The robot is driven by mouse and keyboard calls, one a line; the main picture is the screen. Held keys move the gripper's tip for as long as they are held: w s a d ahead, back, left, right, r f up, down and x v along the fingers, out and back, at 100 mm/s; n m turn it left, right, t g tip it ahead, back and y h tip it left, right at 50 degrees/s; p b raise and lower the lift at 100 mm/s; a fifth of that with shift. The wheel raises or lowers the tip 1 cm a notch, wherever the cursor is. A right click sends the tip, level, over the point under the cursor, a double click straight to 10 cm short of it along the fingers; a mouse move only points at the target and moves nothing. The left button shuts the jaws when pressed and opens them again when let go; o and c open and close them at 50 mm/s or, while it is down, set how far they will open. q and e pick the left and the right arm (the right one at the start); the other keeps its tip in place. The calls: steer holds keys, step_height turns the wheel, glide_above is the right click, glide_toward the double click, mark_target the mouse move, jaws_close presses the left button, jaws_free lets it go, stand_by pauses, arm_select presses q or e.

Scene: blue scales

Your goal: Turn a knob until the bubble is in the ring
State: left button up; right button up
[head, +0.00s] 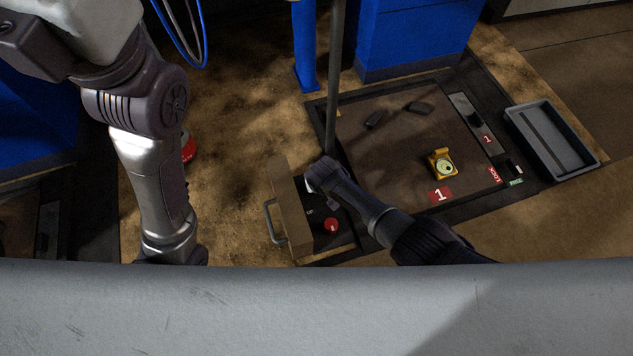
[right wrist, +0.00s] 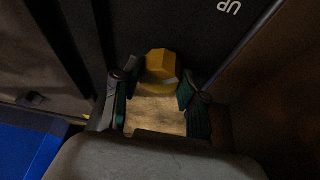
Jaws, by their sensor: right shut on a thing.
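A yellow bubble level (head: 439,157) with a round pale vial sits on the brown platform (head: 390,160) in the head view. The bubble is too small to place relative to the ring. In the right wrist view, my right gripper (right wrist: 157,90) has its fingers on either side of a yellow faceted knob (right wrist: 161,66) and is shut on it. The knob is beside a dark panel marked "UP" (right wrist: 229,7). In the head view my right arm reaches to the platform's left side, and its fingers and the knob are hidden. My left gripper is out of view.
A grey post (head: 334,80) rises near my right wrist. A grey tray (head: 553,140) is at right. Blue uprights stand behind.

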steer(key=shift+s, duration=0.1)
steer(key=o, duration=1.1)
steer(key=shift+o, duration=0.2)
steer(key=v, duration=1.2)
steer(key=shift+f, duration=0.15)
